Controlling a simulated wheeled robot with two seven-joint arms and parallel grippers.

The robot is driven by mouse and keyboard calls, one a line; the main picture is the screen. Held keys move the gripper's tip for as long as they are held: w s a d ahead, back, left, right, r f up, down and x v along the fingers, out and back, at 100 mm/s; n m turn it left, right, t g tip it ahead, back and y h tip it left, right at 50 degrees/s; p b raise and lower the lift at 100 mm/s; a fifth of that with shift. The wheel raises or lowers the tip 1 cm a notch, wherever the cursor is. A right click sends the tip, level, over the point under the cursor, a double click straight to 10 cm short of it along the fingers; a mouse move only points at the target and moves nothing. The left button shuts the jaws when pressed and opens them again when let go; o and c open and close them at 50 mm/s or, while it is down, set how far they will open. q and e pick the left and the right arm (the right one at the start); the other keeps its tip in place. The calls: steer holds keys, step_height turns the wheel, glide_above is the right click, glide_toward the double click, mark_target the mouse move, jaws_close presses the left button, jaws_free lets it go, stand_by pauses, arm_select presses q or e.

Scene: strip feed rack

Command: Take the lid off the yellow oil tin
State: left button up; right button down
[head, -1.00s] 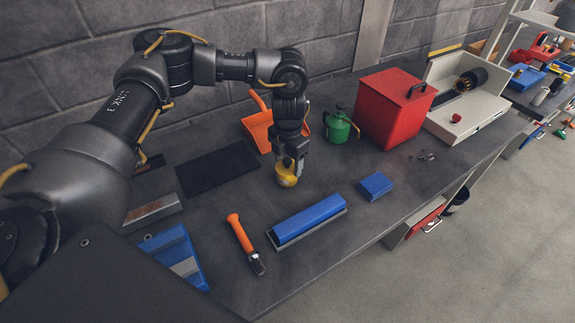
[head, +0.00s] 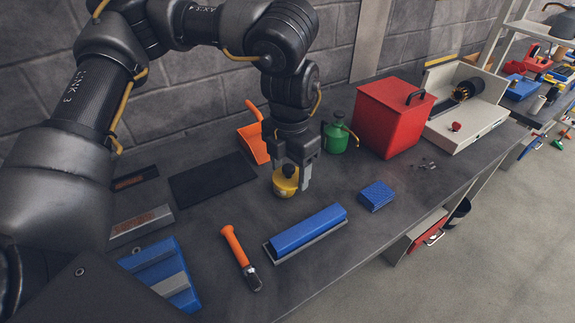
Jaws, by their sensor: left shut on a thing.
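The yellow oil tin (head: 284,185) stands upright on the dark bench top, near the middle of the head view. Its small dark lid (head: 289,170) shows on top, between my fingers. My left gripper (head: 291,175) points straight down over the tin and is shut on the lid. The fingers hide part of the tin's top, and I see no clear gap between lid and tin. My right gripper is not in view.
A green oil can (head: 335,137) and an orange dustpan (head: 254,143) stand close behind the tin. A red box (head: 392,118) is to the right. A blue block (head: 308,229), a blue sponge-like block (head: 376,195) and an orange-handled tool (head: 240,257) lie in front.

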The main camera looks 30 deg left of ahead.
mark_target(282, 186)
arm_select(q)
steer(key=shift+s+d+r, duration=0.3)
steer(key=shift+s+d, duration=0.05)
steer(key=shift+s, duration=0.2)
steer(key=shift+s+d+r, duration=0.25)
steer(key=shift+s+d, duration=0.05)
steer(key=shift+s, duration=0.25)
steer(key=shift+a+f+m, duration=0.15)
steer(key=shift+f+m, duration=0.3)
steer(key=shift+m, duration=0.75)
steer(key=f+m, duration=0.1)
steer(key=m, duration=0.2)
steer(key=f+m, duration=0.1)
steer(key=m, duration=0.3)
steer(key=s+a+f+m, duration=0.1)
steer(key=f+m, duration=0.1)
steer(key=m, duration=0.1)
steer(key=shift+m, duration=0.4)
steer(key=s+f+m, duration=0.1)
steer(key=f+m, duration=0.1)
steer(key=m, duration=0.4)
steer(key=s+a+f+m, duration=0.1)
steer(key=f+m, duration=0.1)
steer(key=m, duration=0.4)
steer(key=s+f+m, duration=0.1)
steer(key=f+m, duration=0.1)
steer(key=m, duration=0.5)
steer(key=shift+a, duration=0.35)
steer(key=shift+f, duration=0.1)
